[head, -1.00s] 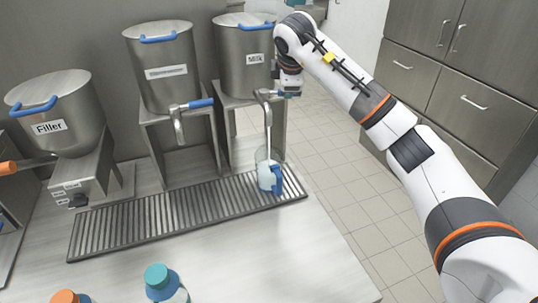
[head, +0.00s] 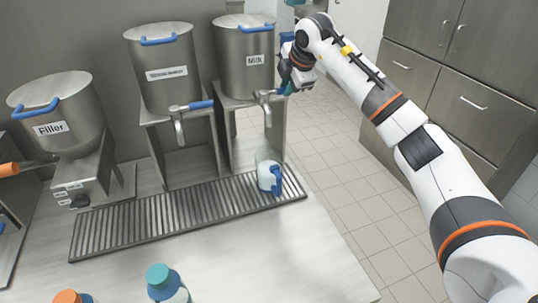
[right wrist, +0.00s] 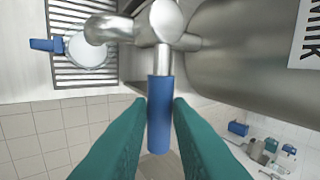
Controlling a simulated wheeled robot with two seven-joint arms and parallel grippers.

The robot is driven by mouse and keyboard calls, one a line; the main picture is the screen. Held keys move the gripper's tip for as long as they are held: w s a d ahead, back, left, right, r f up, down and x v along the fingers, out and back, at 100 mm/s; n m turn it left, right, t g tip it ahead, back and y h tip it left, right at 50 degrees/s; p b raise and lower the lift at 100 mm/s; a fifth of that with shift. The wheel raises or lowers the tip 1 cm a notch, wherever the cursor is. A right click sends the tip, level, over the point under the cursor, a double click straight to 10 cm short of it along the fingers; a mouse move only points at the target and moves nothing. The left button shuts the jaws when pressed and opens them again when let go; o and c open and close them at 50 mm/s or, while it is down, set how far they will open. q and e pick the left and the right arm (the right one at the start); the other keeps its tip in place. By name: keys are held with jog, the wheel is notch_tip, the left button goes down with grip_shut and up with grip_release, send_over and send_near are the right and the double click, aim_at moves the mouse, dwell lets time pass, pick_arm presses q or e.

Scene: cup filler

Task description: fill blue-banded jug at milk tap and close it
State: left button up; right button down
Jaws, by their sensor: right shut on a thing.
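The jug (head: 266,157), clear with a blue handle (head: 277,181) and white liquid inside, stands upright on the drip grate below the milk tap (head: 265,103). In the right wrist view the jug (right wrist: 90,52) shows from above, its opening beside the tap spout (right wrist: 98,30). The tap hangs from the steel tank labelled Milk (head: 243,70). My right gripper (right wrist: 160,103), with teal fingers, is shut on the tap's blue handle (right wrist: 159,130). In the head view the right gripper (head: 287,88) is at the tap's right side. No stream shows below the spout. My left gripper is not in view.
The slotted drip grate (head: 150,217) runs along the counter (head: 235,258). Other tanks stand left, one labelled Filler (head: 60,115); the middle tap (head: 180,125) has a blue handle. Bottles with teal (head: 158,272) and orange (head: 68,296) caps stand in front.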

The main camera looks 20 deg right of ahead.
jog(key=shift+w+r, duration=0.1)
jog(key=shift+r, duration=0.1)
jog(key=c, duration=1.5)
grip_release()
jog(key=shift+o, duration=1.3)
jog(key=shift+w+f, duration=0.2)
jog(key=shift+w, duration=0.05)
jog(key=shift+s, duration=0.1)
jog(key=b+v, duration=0.2)
jog(key=v, duration=1)
jog(key=shift+d, duration=0.1)
